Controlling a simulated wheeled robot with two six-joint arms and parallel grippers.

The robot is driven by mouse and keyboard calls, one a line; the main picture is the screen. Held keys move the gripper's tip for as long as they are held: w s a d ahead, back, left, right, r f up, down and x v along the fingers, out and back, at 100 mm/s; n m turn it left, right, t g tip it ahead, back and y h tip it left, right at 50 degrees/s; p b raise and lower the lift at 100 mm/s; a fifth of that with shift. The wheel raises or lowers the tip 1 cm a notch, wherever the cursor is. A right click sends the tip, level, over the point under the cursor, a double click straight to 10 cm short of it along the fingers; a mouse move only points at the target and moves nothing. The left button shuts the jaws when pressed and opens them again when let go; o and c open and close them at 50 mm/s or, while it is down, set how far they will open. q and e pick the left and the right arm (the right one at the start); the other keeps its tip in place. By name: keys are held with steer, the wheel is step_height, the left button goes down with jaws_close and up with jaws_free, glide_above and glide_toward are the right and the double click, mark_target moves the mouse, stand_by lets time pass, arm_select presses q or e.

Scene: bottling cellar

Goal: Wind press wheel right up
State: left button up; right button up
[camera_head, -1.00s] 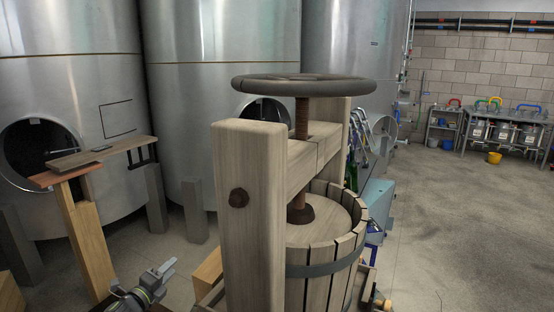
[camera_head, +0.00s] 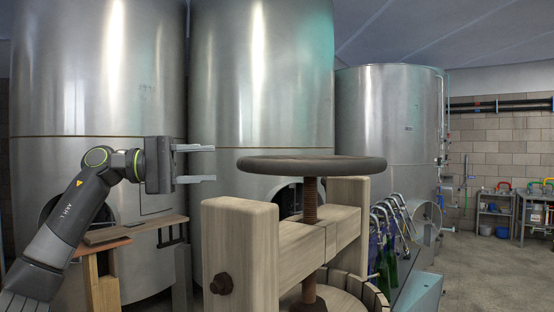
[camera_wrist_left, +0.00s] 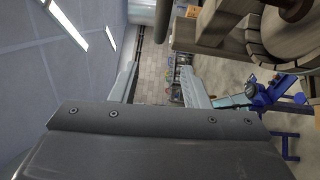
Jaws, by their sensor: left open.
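The press wheel (camera_head: 312,165) is a dark, flat round handwheel on top of a rusty threaded screw (camera_head: 310,200). The screw passes through the wooden crossbeam (camera_head: 318,242) of the press and down to the basket (camera_head: 352,288). My left gripper (camera_head: 212,163) is open and empty, its two fingers pointing right, a short way left of the wheel's rim and apart from it. In the left wrist view its fingers (camera_wrist_left: 160,85) are spread with nothing between them, and part of the press (camera_wrist_left: 225,25) shows at upper right. My right gripper is not in view.
Large steel tanks (camera_head: 262,80) stand behind the press. A wooden shelf (camera_head: 135,230) on a post is below my left arm. Bottles and a filler with several spouts (camera_head: 390,225) stand right of the press. Open floor (camera_head: 480,270) lies at the right.

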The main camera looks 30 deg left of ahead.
mark_target(275, 156)
arm_select(q)
steer(key=p+x, duration=0.6)
steer(key=x, duration=0.8)
steer(key=shift+w+r, duration=0.1)
steer(key=shift+r, duration=0.05)
steer(key=shift+w+d, duration=0.2)
steer(key=shift+d, duration=0.15)
jaws_close()
